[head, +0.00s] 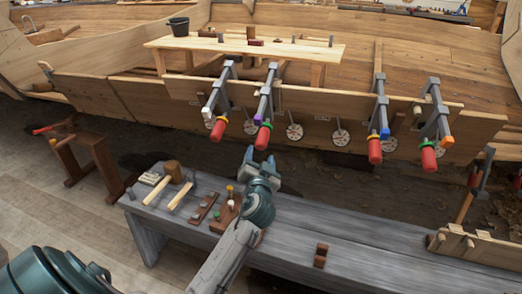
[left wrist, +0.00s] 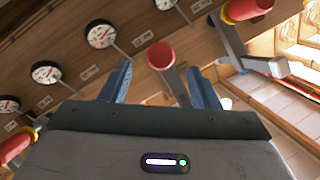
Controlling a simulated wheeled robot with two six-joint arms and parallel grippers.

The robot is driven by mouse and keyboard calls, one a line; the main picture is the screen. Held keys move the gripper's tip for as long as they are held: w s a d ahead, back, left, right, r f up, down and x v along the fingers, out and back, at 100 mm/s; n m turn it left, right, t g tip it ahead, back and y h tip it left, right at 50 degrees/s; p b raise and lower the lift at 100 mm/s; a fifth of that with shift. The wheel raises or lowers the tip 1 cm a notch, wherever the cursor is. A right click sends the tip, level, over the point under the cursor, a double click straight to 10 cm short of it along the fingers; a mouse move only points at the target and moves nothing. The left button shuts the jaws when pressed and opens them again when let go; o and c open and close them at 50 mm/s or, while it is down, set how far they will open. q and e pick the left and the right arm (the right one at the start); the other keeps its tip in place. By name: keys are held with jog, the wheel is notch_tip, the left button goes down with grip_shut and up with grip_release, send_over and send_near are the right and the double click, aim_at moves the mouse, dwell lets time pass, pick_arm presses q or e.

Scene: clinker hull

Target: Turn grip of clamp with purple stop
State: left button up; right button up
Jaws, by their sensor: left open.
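The clamp with the purple stop (head: 258,118) hangs on the hull plank, second from the left, with a green collar and a red grip (head: 262,138) pointing down toward me. My left gripper (head: 260,154) is open just below that grip in the head view. In the left wrist view the red grip (left wrist: 160,56) shows end-on between the two spread fingers, apparently just beyond their tips. I cannot tell whether anything touches. The purple stop is not clearly visible in the wrist view. My right gripper is not in view.
A white-stop clamp with a red grip (head: 218,130) hangs close on the left. Blue-stop (head: 384,134) and orange-stop (head: 447,141) clamps hang to the right. Round dials line the plank. A grey bench (head: 320,225) with a mallet (head: 173,171) and small tools stands below.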

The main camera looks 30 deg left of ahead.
pick_arm(q)
jog(key=shift+v, duration=2.05)
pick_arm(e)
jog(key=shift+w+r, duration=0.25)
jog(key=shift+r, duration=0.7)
pick_arm(q)
jog(key=shift+f, duration=0.1)
